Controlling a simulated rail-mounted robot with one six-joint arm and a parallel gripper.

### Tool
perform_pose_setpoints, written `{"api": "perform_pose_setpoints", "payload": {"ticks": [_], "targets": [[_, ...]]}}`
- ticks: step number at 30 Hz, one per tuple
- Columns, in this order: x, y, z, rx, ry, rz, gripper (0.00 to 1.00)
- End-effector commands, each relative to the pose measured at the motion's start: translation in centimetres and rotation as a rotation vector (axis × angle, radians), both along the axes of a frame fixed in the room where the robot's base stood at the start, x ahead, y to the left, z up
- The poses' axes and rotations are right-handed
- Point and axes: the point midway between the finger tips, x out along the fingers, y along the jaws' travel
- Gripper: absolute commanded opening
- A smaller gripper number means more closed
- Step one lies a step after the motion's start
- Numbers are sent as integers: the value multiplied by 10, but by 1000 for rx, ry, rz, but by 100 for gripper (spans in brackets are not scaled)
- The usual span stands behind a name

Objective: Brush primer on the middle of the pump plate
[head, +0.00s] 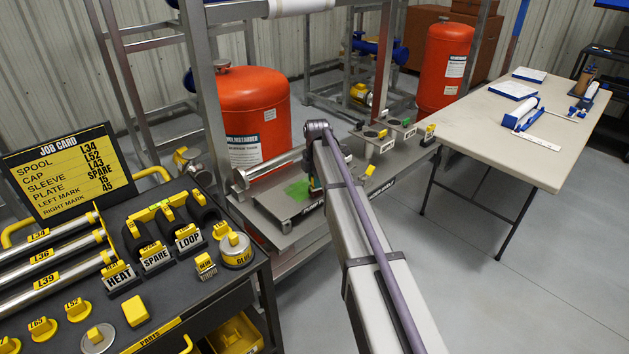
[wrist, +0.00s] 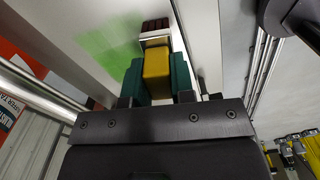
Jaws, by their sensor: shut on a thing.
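The pump plate (head: 275,207) is a grey plate on the skid, left of my arm in the head view. It carries a green patch (head: 298,189), which also shows as a soft green smear (wrist: 112,42) in the wrist view. My gripper (wrist: 158,80) has green fingers shut on the yellow handle of a brush (wrist: 157,70). The brush's dark bristles (wrist: 155,26) point at the plate, at the right edge of the green patch. I cannot tell whether they touch it. In the head view my arm mostly hides the gripper and brush.
A red tank (head: 245,105) and an upright frame post (head: 203,90) stand close behind the plate. Holders (head: 375,140) sit on the skid to the right. A black parts cart (head: 215,290) with labelled blocks is at left. A beige table (head: 470,120) stands at right.

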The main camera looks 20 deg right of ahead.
Motion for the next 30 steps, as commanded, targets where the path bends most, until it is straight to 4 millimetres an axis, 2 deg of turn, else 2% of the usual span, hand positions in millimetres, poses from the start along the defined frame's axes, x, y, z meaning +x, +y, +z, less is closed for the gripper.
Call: {"api": "perform_pose_setpoints", "payload": {"ticks": [9,17,25,30], "targets": [[27,12,-2,0,0,0,4],[33,16,-2,0,-1,0,4],[58,27,0,0,0,0,4],[60,29,0,0,0,-1,4]]}}
